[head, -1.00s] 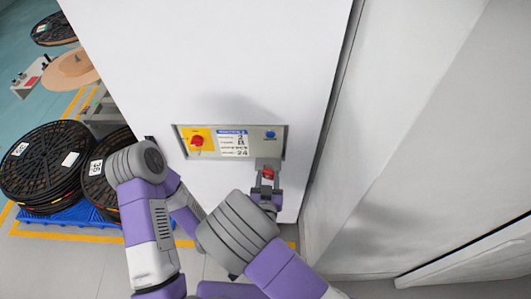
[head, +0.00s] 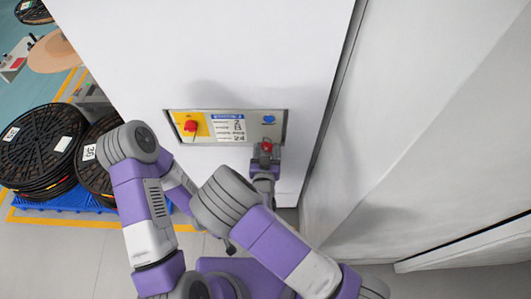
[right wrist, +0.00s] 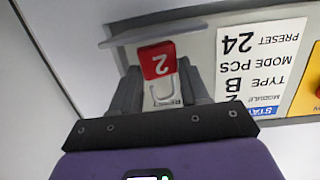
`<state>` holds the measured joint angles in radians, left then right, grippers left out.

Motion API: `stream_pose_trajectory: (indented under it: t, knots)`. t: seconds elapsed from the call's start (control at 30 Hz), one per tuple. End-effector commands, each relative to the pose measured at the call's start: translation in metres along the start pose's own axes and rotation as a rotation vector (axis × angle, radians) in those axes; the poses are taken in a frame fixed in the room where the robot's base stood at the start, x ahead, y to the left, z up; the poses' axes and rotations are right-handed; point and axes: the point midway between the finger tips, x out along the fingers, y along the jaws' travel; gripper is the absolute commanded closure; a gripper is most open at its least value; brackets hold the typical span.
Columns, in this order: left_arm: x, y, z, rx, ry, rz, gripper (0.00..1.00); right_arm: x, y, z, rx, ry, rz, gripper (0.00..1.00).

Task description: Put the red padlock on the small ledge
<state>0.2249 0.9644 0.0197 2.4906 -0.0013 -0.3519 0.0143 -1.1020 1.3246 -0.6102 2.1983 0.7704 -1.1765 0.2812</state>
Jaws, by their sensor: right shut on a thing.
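The red padlock (head: 266,146), marked with a 2, is held in my right gripper (head: 264,152) at the lower right of the machine's panel. In the right wrist view the padlock (right wrist: 157,60) sits between the two grey fingertips (right wrist: 160,82), its pale shackle towards the gripper. The small ledge is a thin grey strip (right wrist: 125,40) on the panel in the right wrist view. The padlock's red body overlaps it there, and I cannot tell whether they touch. In the head view the padlock and gripper largely cover the ledge.
The grey panel (head: 202,138) carries a red knob (head: 191,126) on yellow, a white status label (head: 229,126) and a blue button (head: 269,119). Black reels (head: 45,145) stand on a blue pallet at left. A pale wall (head: 420,120) closes off the right side.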

Motion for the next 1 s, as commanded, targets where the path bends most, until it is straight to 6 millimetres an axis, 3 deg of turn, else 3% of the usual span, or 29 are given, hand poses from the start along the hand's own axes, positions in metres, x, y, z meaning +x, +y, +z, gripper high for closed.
stream_pose_trajectory:
  t: [0.43, 0.47, 0.6, 1.0]
  knots:
    - [0.0060, -0.0022, -0.0004, 0.000, 0.000, 0.000, 0.57, 0.0035, 0.0021, 0.0099, 0.003, 0.002, 0.005, 0.92]
    - [0.0060, -0.0022, -0.0003, 0.000, 0.000, 0.000, 0.57, 0.0034, 0.0021, 0.0102, 0.002, 0.001, 0.005, 0.53]
    - [0.0049, -0.0018, -0.0002, 0.000, 0.000, 0.000, 0.57, 0.0032, 0.0020, 0.0090, 0.002, 0.001, 0.004, 0.32]
    - [0.0002, 0.0000, 0.0000, 0.000, 0.000, 0.000, 0.57, 0.0024, 0.0018, 0.0044, 0.001, 0.001, 0.004, 0.29]
